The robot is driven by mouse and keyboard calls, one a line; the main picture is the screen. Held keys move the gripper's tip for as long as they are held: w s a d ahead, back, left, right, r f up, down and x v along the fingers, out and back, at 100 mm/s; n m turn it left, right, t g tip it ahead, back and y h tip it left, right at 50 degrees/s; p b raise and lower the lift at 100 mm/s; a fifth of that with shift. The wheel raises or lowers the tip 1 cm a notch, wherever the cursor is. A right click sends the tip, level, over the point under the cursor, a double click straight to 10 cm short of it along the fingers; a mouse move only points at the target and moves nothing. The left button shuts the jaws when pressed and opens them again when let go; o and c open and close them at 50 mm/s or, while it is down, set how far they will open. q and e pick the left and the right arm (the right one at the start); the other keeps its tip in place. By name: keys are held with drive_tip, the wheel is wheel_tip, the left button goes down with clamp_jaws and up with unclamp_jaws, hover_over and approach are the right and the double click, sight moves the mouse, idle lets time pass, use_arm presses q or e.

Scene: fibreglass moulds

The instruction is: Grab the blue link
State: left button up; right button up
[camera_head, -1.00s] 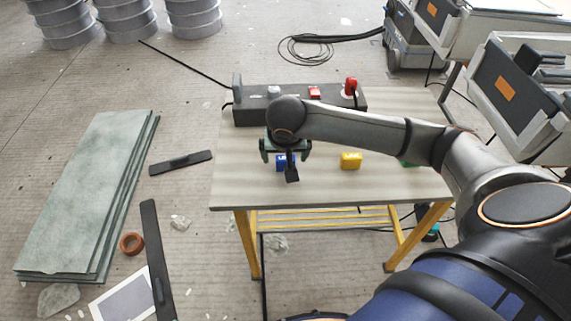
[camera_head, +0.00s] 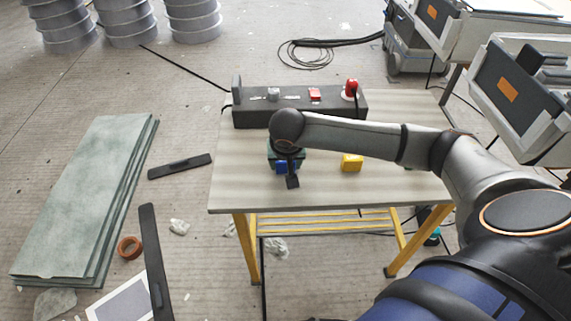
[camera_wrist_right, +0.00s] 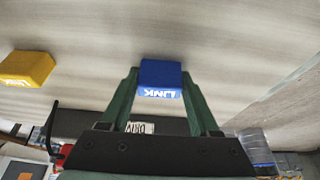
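The blue link (camera_head: 281,168) is a small blue block with white "LINK" lettering, over the left part of the table near its front edge. It also shows in the right wrist view (camera_wrist_right: 161,76). My right gripper (camera_head: 286,160) is above it, its green fingers closed in on both sides of the block. In the wrist view the fingertips (camera_wrist_right: 160,74) touch or nearly touch its sides. I cannot tell whether the block rests on the tabletop or is slightly raised. My left gripper is out of view.
A yellow block (camera_head: 352,162) sits to the right on the table (camera_head: 235,185). A dark grey box (camera_head: 250,112) with a red button and red knob stands at the table's back. My right forearm spans the table's right side. The front left tabletop is clear.

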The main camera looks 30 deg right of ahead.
drive_tip(key=c, duration=0.8)
